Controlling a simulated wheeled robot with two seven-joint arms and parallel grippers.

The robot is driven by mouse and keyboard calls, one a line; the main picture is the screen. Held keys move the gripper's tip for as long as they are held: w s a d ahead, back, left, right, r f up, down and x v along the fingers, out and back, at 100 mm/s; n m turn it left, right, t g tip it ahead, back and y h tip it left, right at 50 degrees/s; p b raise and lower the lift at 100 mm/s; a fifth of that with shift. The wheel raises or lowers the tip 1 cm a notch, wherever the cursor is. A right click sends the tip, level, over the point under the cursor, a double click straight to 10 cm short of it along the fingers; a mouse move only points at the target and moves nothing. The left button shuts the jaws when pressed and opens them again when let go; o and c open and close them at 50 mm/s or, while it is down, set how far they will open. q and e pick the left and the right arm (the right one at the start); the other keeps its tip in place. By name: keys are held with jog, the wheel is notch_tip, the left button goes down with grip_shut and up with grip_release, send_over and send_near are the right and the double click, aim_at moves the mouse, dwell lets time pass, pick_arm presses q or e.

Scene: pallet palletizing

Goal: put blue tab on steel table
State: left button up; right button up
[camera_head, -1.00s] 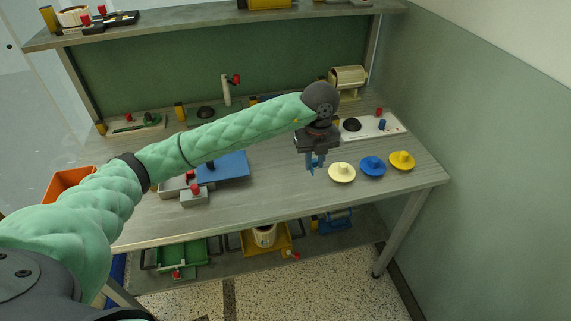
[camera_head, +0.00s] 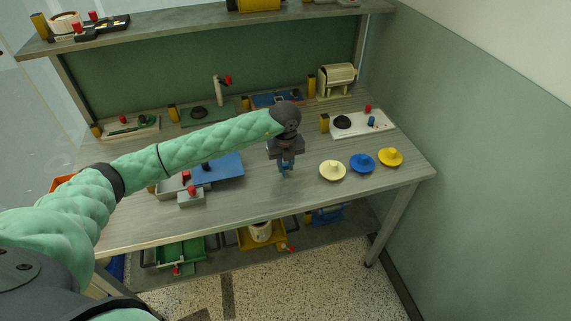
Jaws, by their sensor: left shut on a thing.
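My left gripper (camera_head: 285,164) points down above the front middle of the steel table (camera_head: 250,198). It is shut on a small blue piece, the blue tab (camera_head: 285,171), which shows just below the fingers. I cannot tell whether the tab touches the tabletop. My right gripper is not in view.
Cream (camera_head: 332,170), blue (camera_head: 362,163) and yellow (camera_head: 390,157) knobbed discs lie to the gripper's right. A blue plate (camera_head: 225,167) and a grey block with a red knob (camera_head: 191,198) lie to its left. A white board (camera_head: 375,125) stands behind. The front strip between is bare.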

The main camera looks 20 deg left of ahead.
pick_arm(q)
jog(key=shift+f, duration=0.6)
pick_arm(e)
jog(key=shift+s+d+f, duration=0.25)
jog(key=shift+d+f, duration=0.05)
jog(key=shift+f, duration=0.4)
pick_arm(q)
jog(key=shift+f, duration=0.1)
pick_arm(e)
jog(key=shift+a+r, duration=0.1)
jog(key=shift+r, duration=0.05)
pick_arm(q)
jog(key=o, duration=0.8)
jog(key=shift+o, duration=0.4)
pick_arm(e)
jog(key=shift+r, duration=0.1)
pick_arm(q)
jog(key=shift+r, duration=0.4)
notch_tip(320, 180, up, 12)
jog(key=b, duration=0.4)
jog(key=shift+f+b, duration=0.25)
jog(key=shift+b, duration=0.1)
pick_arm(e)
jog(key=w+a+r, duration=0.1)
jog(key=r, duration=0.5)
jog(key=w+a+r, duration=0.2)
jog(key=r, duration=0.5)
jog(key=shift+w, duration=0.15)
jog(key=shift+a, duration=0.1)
